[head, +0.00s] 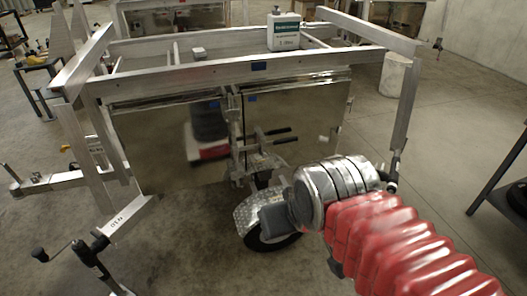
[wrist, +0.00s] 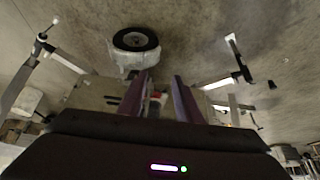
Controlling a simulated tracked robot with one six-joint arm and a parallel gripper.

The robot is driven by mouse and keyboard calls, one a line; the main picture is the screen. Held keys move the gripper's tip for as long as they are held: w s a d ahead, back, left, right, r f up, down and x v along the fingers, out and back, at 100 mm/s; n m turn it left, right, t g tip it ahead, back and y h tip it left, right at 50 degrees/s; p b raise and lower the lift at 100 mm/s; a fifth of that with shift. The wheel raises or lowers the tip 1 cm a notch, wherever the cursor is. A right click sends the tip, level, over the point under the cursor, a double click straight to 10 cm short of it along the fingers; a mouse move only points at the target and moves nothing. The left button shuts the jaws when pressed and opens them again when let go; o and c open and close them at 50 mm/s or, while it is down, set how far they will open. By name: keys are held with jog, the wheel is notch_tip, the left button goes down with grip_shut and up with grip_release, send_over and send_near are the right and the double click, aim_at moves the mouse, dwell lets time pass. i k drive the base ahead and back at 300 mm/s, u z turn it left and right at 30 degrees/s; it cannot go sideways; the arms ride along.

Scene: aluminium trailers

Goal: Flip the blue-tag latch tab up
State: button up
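The aluminium trailer (head: 210,72) has two shiny panels side by side. A latch assembly (head: 236,125) runs down the seam between them, with two dark-handled bars sticking out to the right. Small blue tags show on the upper rail (head: 258,66), on the left panel (head: 215,104) and on the right panel (head: 252,99). I cannot tell which small part is the latch tab. My gripper (wrist: 161,80) points toward the trailer in the wrist view, its two fingers apart with no held object visible between them.
A wheel (head: 271,240) with a metal fender sits low under the trailer, close to my wrist; it also shows in the wrist view (wrist: 135,39). A white container (head: 284,32) stands on top. A hand crank (head: 62,248) stands front left.

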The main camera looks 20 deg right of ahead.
aim_at(265, 156)
jog(key=u, duration=0.45)
jog(key=i, duration=1)
jog(key=u, duration=0.1)
